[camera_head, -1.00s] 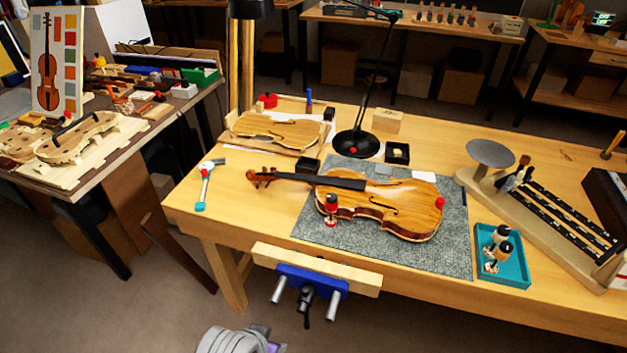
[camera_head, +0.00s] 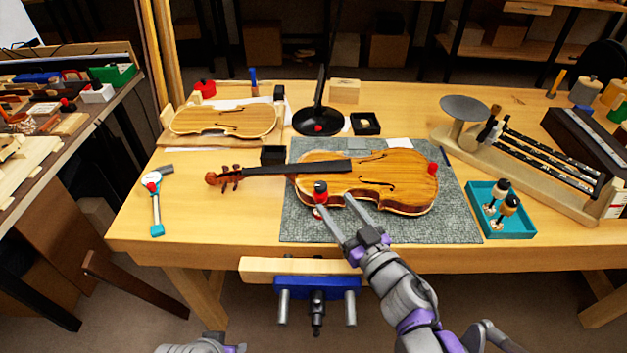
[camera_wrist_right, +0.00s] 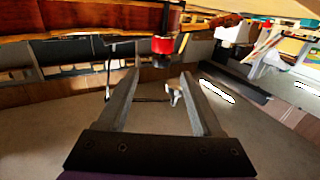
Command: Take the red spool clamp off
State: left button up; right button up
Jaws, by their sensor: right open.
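The red spool clamp (camera_head: 320,190), with a black top, sits on the near left edge of the violin (camera_head: 390,178) body. In the right wrist view the clamp (camera_wrist_right: 163,46) shows its red band and dark lower end at the violin's edge. My right gripper (camera_head: 336,206) is open, its fingers pointing at the clamp from the near side. In the right wrist view the clamp is ahead of the open fingers (camera_wrist_right: 160,76), roughly centred between them, with nothing between the tips. Only a piece of my left arm shows at the bottom edge; its gripper fingers are out of view.
The violin lies on a grey mat (camera_head: 455,225). A teal tray (camera_head: 520,222) with two spool clamps stands to the right.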

aim_at(317, 182)
jog(key=b+x, duration=0.1)
jog(key=x, duration=0.9)
jog(key=shift+w+a, duration=0.2)
jog(key=shift+w, duration=0.05)
grip_shut()
